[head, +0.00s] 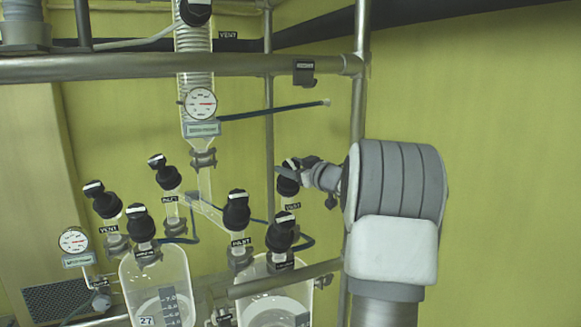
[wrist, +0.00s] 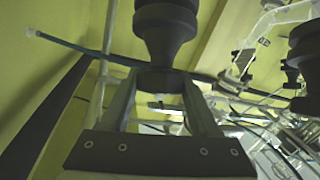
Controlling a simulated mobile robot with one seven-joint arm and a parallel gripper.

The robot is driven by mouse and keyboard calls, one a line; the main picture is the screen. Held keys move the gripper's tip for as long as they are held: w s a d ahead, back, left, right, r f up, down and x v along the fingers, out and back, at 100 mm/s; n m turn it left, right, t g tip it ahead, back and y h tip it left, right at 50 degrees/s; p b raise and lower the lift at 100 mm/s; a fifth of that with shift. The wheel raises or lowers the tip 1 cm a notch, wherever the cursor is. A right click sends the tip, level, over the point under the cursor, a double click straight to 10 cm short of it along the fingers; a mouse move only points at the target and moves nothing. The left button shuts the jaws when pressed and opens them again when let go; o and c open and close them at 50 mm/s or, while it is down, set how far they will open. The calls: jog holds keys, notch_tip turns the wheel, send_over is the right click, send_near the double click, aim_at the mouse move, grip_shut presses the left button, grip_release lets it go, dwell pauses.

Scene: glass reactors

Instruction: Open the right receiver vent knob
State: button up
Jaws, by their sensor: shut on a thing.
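The right receiver vent knob (head: 288,184) is a black knob above a small "VENT" label, at the upper right of the right glass receiver (head: 270,293) in the head view. My gripper (head: 293,170) reaches it from the right and is shut on it. The gripper's jaws and arm cover part of the knob. In the wrist view, the dark round knob (wrist: 165,35) stands between the two finger ends of my gripper (wrist: 162,80). I cannot tell how far the knob is turned.
A vertical steel post (head: 358,105) stands behind my arm. A blue hose (head: 270,111) sticks out above. The right side is free.

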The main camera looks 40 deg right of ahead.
jog(key=shift+r, duration=0.1)
jog(key=o, duration=1.4)
jog(key=shift+m+h, duration=0.4)
jog(key=shift+m, duration=0.1)
jog(key=shift+f+m+h+b, duration=0.2)
jog(key=shift+m+h+b, duration=0.5)
jog(key=shift+m+h, duration=0.7)
jog(key=shift+f+m+h+b, duration=0.15)
jog(key=shift+m+h+b, duration=0.5)
jog(key=shift+b, duration=0.5)
jog(key=m+g+h+b, duration=0.1)
jog(key=m+h+b, duration=0.1)
jog(key=b, duration=0.2)
jog(key=m+h+b, duration=0.1)
jog(key=b, duration=0.2)
jog(key=shift+m+g, duration=0.25)
jog(key=shift+g, duration=0.05)
